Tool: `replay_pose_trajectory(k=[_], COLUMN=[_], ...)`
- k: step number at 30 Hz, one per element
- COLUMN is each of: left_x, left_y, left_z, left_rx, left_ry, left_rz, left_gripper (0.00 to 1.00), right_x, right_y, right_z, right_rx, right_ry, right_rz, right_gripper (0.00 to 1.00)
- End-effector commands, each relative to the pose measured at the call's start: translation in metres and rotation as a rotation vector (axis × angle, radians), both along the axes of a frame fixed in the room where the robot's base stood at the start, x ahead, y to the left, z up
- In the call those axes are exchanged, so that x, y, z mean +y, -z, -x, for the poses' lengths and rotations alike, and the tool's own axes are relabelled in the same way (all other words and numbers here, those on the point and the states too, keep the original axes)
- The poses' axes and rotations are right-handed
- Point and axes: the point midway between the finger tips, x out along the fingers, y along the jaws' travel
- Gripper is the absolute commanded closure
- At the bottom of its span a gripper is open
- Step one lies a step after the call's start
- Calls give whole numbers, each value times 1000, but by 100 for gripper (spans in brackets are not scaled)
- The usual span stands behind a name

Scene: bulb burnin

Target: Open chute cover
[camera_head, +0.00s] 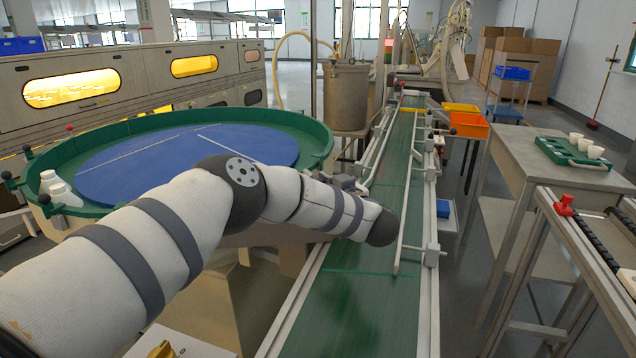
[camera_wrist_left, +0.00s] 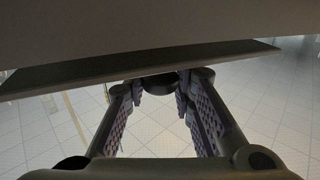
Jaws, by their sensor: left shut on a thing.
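My left arm reaches over the round green-rimmed table toward the conveyor in the head view. My left gripper (camera_head: 345,182) is mostly hidden behind its own wrist, with only small grey parts showing. In the left wrist view, the fingers of my left gripper (camera_wrist_left: 160,92) are shut on a dark rounded knob (camera_wrist_left: 160,82). The knob sits at the underside of a broad dark panel (camera_wrist_left: 150,62), which may be the chute cover; I cannot tell for sure. The panel appears level and hides what lies beyond it. My right gripper is not in view.
A green conveyor (camera_head: 360,300) with side rails runs away from me. A metal bench (camera_head: 528,160) stands at right.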

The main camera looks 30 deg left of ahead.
Motion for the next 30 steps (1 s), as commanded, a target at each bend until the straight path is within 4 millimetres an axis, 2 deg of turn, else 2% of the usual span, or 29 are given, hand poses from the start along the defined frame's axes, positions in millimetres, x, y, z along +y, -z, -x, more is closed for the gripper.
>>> replay_pose_trajectory(k=[1,10,21,30], left_x=[1,7,17,20], left_y=[-8,-23,-34,-41], left_z=[-1,-9,-22,-26], left_rx=[13,184,365,426], left_ry=[0,0,0,1], left_rz=[18,160,304,353], left_gripper=[100,100,100,100], right_x=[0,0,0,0], right_y=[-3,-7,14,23], right_z=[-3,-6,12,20], right_rx=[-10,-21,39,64], right_ry=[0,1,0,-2], right_rz=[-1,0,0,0], right_gripper=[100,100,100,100])
